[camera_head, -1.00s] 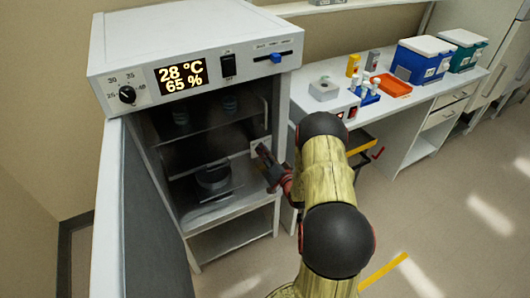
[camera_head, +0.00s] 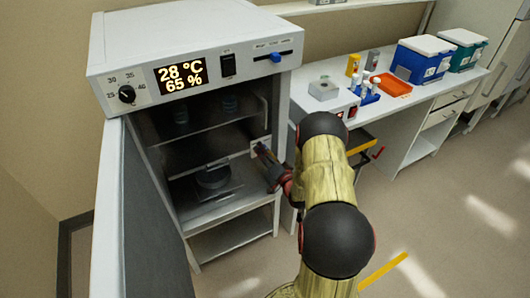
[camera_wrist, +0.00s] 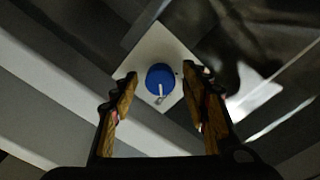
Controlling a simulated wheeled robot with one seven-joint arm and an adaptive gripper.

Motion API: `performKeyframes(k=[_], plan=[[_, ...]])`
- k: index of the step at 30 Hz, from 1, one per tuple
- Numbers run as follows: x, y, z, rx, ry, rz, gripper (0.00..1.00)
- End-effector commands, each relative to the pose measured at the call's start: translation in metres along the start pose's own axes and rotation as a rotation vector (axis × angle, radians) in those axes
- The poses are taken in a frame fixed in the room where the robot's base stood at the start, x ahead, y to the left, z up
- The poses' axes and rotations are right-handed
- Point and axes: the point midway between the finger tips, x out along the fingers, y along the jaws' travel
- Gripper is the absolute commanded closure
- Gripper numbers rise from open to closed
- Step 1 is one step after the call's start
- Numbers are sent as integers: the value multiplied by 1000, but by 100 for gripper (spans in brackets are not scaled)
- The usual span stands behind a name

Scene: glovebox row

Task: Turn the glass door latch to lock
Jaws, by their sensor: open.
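The glass door latch is a blue round knob (camera_wrist: 160,74) with a white pointer mark, set on a white square plate (camera_wrist: 150,48) in the wrist view. The pointer points toward the bottom of that picture. My gripper (camera_wrist: 159,82) is open, with one finger on each side of the knob; I cannot tell whether either touches it. In the head view my gripper (camera_head: 262,152) is at the right side of the glass door (camera_head: 205,150), which looks closed. It hides the knob there; part of the white plate shows.
The incubator's outer door (camera_head: 110,215) stands open at the left. The cabinet front (camera_head: 190,75) has a dial, a display reading 28 °C and 65 %, a switch and a blue slider. A bench (camera_head: 400,110) with boxes and an orange tray (camera_head: 391,85) is at the right.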

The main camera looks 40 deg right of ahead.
Motion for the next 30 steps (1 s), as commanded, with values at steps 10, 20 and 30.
performKeyframes(k=[10,20,30], plan=[[-56,1,-1,1,1,5,54],[-109,1,0,1,0,3,54],[-118,0,0,1,0,0,54]])
